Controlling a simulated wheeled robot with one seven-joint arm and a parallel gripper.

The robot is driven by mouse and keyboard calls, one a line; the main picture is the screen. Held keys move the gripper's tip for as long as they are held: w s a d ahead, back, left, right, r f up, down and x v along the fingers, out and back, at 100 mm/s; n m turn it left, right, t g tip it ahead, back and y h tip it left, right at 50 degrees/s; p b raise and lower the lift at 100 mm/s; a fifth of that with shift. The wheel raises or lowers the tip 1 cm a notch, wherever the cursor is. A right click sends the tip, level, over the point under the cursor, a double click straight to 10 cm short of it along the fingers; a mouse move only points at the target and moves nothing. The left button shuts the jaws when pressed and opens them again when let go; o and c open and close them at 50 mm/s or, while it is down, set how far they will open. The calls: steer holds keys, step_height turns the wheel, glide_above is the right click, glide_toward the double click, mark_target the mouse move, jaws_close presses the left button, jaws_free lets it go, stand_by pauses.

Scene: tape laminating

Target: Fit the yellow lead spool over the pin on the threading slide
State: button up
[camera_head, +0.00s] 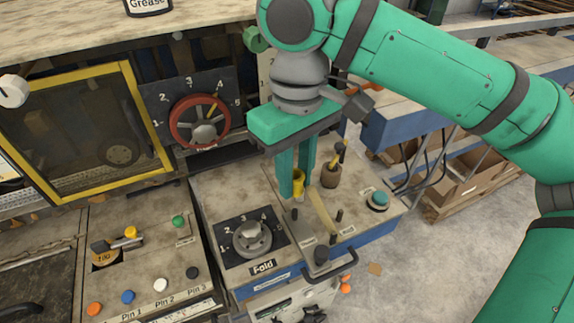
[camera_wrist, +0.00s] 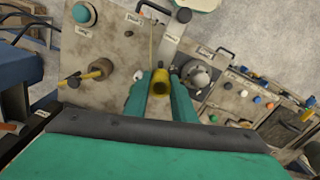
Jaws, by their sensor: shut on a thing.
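My gripper (camera_head: 298,187) is shut on the yellow lead spool (camera_head: 298,180), above the worn bench top left of the brown cylinder. In the wrist view the spool (camera_wrist: 162,80) sits between the fingertips, its dark hollow end showing. The likely threading slide is a pale plate with a dark knob (camera_head: 321,255) at the bench's front; it shows in the wrist view (camera_wrist: 170,42) beyond the fingers. Short dark posts (camera_head: 339,215) stand near it. I cannot tell which is the pin. The spool appears apart from them; its height is unclear.
A brown cylinder (camera_head: 330,176) with a yellow and dark rod stands just right of my gripper. A teal button (camera_head: 378,199) is farther right. The Fold dial (camera_head: 252,238) is at the left. A pale strip (camera_head: 321,212) lies in front of the fingers.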

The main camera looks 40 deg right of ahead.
mark_target(294, 209)
steer(key=shift+f, duration=3.45)
steer(key=shift+f, duration=0.1)
steer(key=o, duration=1.1)
step_height(294, 209, up, 11)
steer(key=shift+f, duration=0.1)
